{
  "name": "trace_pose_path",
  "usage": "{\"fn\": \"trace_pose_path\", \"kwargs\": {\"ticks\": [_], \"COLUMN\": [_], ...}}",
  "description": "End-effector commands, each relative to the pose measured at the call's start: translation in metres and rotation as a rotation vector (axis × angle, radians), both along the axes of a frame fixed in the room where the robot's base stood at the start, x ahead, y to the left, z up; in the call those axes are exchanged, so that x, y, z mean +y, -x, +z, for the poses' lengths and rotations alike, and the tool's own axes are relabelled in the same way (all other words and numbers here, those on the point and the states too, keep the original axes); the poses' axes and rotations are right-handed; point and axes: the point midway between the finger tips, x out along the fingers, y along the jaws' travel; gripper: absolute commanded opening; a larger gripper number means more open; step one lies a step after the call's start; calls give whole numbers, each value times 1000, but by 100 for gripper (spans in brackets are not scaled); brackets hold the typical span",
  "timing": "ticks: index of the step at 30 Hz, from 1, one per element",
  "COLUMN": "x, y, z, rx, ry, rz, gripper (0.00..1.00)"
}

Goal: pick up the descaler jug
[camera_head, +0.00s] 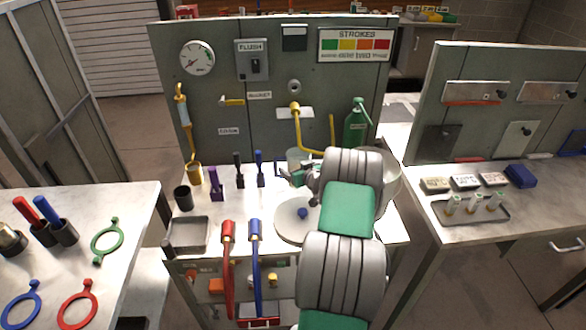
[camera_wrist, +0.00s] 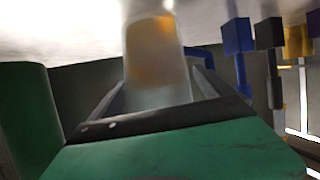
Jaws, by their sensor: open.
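A translucent jug (camera_head: 295,157), which I take for the descaler jug, stands on the bench at the foot of the green panel, partly hidden by my gripper. In the wrist view the jug (camera_wrist: 157,50) is cloudy, with an amber tint and a blue handle (camera_wrist: 203,56) beside it. My gripper (camera_head: 296,178) is at the near side of the jug. In the wrist view its open fingers (camera_wrist: 155,90) stand either side of the jug's lower part in the picture. I cannot tell whether they touch it.
A green bottle (camera_head: 354,127) stands right of the jug, close to my arm. A pale bucket (camera_head: 391,178) is partly behind my arm. A yellow pipe (camera_head: 299,128) hangs above. Purple, black and blue tools (camera_head: 260,168) stand to the left. A round white plate (camera_head: 287,224) lies in front.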

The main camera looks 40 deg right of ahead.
Motion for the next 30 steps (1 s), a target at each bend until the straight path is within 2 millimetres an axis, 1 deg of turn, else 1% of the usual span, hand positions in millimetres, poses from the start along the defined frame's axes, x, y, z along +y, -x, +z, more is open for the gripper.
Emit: {"fn": "trace_pose_path", "kwargs": {"ticks": [2,8,30], "x": [-1,-2,-2], "y": [-6,-6,-6], "z": [-2,-3,-3], "rx": [0,0,1], "ry": [0,-1,-1], "rz": [1,-1,0], "gripper": [92,92,32]}}
